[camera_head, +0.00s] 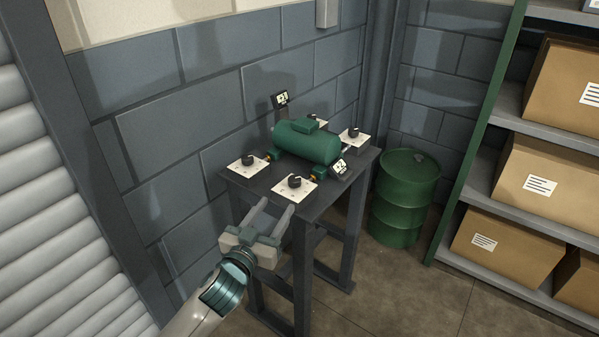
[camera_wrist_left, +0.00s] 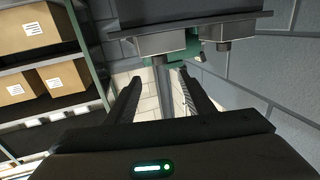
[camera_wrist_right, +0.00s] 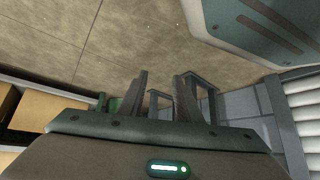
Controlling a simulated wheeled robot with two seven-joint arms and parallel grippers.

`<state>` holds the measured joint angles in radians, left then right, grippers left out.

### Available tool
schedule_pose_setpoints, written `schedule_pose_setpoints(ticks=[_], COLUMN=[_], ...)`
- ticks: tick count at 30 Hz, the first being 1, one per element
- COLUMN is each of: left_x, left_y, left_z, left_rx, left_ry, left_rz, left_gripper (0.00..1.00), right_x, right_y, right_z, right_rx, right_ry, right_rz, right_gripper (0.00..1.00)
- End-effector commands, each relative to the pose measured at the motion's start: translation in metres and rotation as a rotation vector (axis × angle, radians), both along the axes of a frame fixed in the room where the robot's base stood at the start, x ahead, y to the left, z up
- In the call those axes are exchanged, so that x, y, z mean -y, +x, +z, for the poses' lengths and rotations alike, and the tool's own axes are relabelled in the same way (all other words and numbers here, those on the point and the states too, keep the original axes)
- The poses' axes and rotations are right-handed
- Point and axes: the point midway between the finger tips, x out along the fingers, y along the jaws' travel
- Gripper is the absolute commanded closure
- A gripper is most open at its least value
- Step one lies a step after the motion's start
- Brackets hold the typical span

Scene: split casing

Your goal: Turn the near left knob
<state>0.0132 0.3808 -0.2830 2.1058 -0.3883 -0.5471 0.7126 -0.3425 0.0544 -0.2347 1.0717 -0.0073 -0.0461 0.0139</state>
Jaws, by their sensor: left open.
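A dark table (camera_head: 232,180) carries a green casing (camera_head: 305,143) with several black knobs on white plates. Of the two near ones, the left knob (camera_head: 248,159) is on the table's left corner and the other knob (camera_head: 295,181) is on the near corner. My left gripper (camera_head: 274,208) is open and empty, its fingers apart, in front of the table's near edge and clear of both knobs. In the left wrist view, the open fingers (camera_wrist_left: 156,98) flank a grey post; I cannot tell which knob shows there. My right gripper (camera_wrist_right: 160,95) is open and empty over floor.
Small displays (camera_head: 280,99) stand by the casing, another (camera_head: 340,167) at its right end. A green drum (camera_head: 405,195) stands right of the table. Shelves with cardboard boxes (camera_head: 545,180) are at the right. A brick wall (camera_head: 180,130) is behind. Floor lies between drum and shelves.

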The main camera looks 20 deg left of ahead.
Motion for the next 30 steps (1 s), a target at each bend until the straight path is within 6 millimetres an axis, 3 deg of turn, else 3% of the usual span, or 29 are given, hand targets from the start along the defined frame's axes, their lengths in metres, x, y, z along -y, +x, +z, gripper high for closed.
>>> schedule_pose_setpoints(ticks=[8, 13, 30], left_x=[0.001, 0.002, 0.010], left_y=[0.006, 0.022, 0.119], left_z=[0.000, 0.000, 0.001], left_rx=[-0.001, -0.001, -0.001], left_ry=[0.000, 0.000, 0.001], left_rz=[0.000, 0.000, 0.000], left_gripper=[0.52, 0.52, 0.52], right_x=[0.000, 0.003, 0.030], right_y=[0.001, -0.004, -0.051], right_z=[0.002, 0.001, -0.021], right_rx=[0.001, -0.014, -0.143], right_ry=[0.001, -0.005, -0.055], right_rz=[-0.003, -0.004, -0.002], right_gripper=[0.69, 0.69, 0.69])
